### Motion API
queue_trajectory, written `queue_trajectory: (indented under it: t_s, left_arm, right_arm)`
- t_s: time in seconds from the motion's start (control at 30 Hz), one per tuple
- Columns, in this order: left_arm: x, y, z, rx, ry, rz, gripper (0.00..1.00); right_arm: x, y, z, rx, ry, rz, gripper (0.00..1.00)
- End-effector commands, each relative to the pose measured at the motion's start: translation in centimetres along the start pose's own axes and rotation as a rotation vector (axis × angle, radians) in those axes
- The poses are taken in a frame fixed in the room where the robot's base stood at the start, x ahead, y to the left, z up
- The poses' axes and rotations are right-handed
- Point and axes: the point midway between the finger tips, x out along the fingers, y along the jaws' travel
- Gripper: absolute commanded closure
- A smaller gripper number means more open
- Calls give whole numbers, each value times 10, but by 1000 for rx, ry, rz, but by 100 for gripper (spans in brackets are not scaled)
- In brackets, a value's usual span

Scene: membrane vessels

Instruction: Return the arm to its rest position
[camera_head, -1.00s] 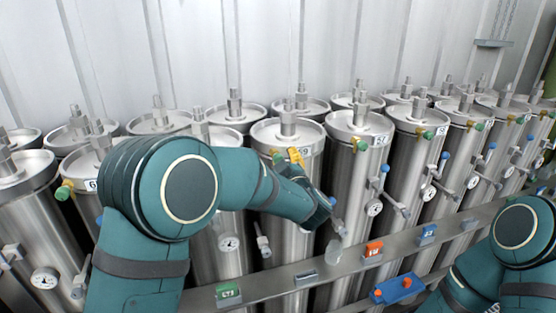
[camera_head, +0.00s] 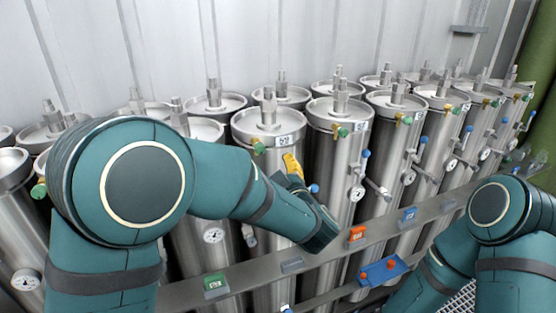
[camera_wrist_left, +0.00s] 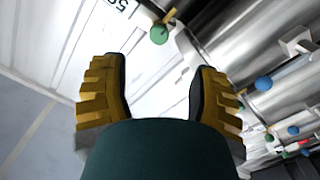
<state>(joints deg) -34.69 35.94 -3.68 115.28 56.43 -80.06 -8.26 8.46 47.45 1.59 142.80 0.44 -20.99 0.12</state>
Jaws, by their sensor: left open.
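My left arm (camera_head: 230,180) reaches in from the left of the head view, in front of the steel vessels. Its gripper (camera_head: 292,165) shows only in part, as yellow finger pieces beside a vessel near the middle. In the left wrist view the left gripper (camera_wrist_left: 155,95) has its two yellow, dark-padded fingers spread apart, with nothing between them. Beyond them are a pale surface and a vessel with a green knob (camera_wrist_left: 159,35). My right arm (camera_head: 490,235) is at the right of the head view; its gripper is out of view.
Rows of steel vessels (camera_head: 340,170) with gauges and blue and green valve knobs stand close behind the arm. A blue tray (camera_head: 383,271) sits lower right.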

Motion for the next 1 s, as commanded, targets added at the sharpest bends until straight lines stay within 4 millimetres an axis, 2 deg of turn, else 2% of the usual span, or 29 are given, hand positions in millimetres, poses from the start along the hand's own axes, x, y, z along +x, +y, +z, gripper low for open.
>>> queue_trajectory:
  t_s: [0.07, 0.17, 0.27, 0.3, 0.37, 0.5, 0.57, 0.7, 0.83, 0.9, 1.0]
  left_arm:
    - [6, -13, 16, 25, -37, 6, 39]
    - [14, -42, 52, 82, -140, 30, 39]
    - [17, -86, 103, 153, -302, 56, 39]
    - [15, -106, 124, 182, -375, 65, 39]
    - [8, -135, 153, 219, -488, 74, 39]
    - [-22, -205, 212, 291, -756, 80, 39]
    - [-42, -236, 234, 313, -877, 77, 39]
    - [-97, -300, 271, 350, -1154, 69, 39]
    - [-148, -344, 288, 365, -1369, 63, 39]
    - [-170, -359, 292, 368, -1454, 62, 39]
    - [-190, -371, 293, 370, -1533, 63, 39]
  right_arm:
    - [4, 1, 1, 0, -1, 0, 39]
    - [11, 4, 2, -1, -2, 1, 39]
    - [20, 7, 4, -1, -5, 2, 39]
    - [24, 8, 5, -2, -6, 2, 39]
    - [29, 10, 6, -2, -7, 3, 39]
    - [40, 14, 9, -3, -10, 4, 39]
    - [45, 16, 10, -3, -12, 5, 39]
    - [55, 19, 12, -4, -15, 7, 39]
    - [63, 22, 14, -5, -16, 8, 39]
    - [65, 23, 15, -5, -17, 8, 39]
    - [67, 23, 15, -5, -18, 8, 39]
